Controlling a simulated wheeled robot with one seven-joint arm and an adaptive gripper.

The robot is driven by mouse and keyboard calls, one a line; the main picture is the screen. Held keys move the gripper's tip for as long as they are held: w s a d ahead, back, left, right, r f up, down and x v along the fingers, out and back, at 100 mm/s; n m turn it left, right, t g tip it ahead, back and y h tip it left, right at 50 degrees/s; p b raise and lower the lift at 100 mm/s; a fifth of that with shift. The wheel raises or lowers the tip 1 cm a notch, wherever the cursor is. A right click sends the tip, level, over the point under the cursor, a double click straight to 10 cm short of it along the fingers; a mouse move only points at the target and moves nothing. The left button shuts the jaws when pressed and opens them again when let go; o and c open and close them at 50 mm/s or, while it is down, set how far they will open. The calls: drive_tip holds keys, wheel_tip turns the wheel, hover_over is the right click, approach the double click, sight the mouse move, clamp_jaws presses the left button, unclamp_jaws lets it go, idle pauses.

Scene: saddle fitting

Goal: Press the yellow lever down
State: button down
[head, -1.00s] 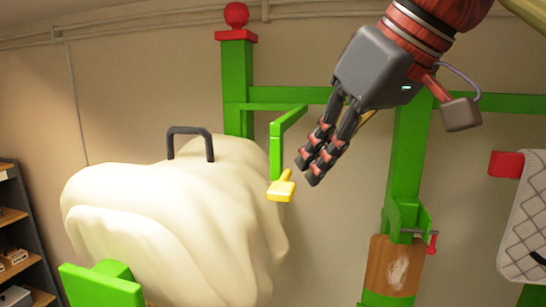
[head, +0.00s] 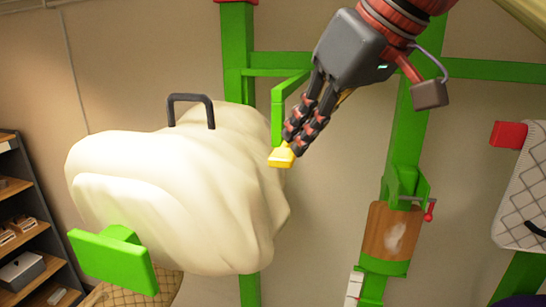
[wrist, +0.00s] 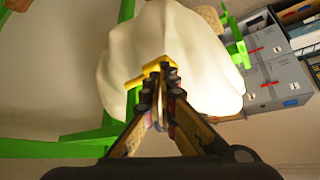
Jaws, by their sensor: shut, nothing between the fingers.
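The yellow lever (head: 281,157) sits at the lower end of a green bracket (head: 277,112), beside the cream padded form (head: 190,200). My gripper (head: 291,140) is shut and empty, with its fingertips right at the upper part of the lever in the head view. The fingers hide part of the lever there. In the wrist view the lever (wrist: 150,72) lies just beyond my fingertips (wrist: 160,78), with the cream form behind it. The fingertips look very close to the lever or touching it; I cannot tell which.
A black handle (head: 191,110) stands on top of the cream form. A green plate (head: 112,262) is in front of it. A green post (head: 405,150) with a wooden block (head: 392,232) stands to the right. A quilted pad (head: 525,205) hangs at the far right.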

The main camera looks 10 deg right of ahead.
sight(288, 149)
drive_tip(key=shift+b+x, duration=0.65)
drive_tip(key=shift+x, duration=0.6)
